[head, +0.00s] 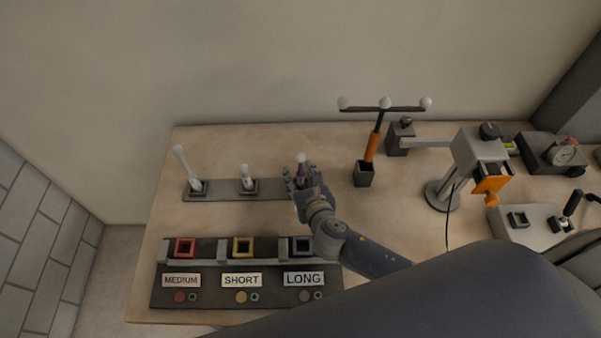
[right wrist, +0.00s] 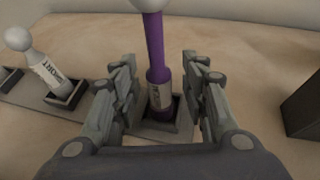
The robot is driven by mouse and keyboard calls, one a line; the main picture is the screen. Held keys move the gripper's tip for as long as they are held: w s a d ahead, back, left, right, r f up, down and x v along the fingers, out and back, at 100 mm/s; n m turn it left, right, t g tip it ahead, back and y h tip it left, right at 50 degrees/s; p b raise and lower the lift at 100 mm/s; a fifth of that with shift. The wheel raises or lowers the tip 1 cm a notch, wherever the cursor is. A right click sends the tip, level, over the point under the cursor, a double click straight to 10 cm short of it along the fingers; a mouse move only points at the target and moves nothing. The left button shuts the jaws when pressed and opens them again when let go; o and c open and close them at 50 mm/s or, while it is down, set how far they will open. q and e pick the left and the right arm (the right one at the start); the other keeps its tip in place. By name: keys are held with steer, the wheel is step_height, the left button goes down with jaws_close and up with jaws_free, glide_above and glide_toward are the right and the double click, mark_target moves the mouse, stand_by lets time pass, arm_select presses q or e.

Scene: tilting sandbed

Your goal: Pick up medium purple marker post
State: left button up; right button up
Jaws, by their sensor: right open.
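The purple marker post (right wrist: 156,55) stands upright in a dark square socket on the grey strip; it has a light band low down. In the head view the post (head: 301,170) shows its white ball top, with its lower part hidden by my gripper. My right gripper (right wrist: 158,95) is open, with one finger on each side of the post, and it is not closed on it. In the head view the right gripper (head: 306,181) is at the right end of the strip. My left gripper is not in view.
Two white posts, a tall tilted one (head: 187,168) and a short one (head: 246,177), stand left on the strip (head: 219,192). In front is a panel (head: 210,299) with sockets labelled MEDIUM, SHORT and LONG. A three-ball tool (head: 372,146) and a lamp-like stand (head: 441,194) are right.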

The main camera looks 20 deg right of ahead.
jaws_close()
steer(key=shift+r, duration=0.1)
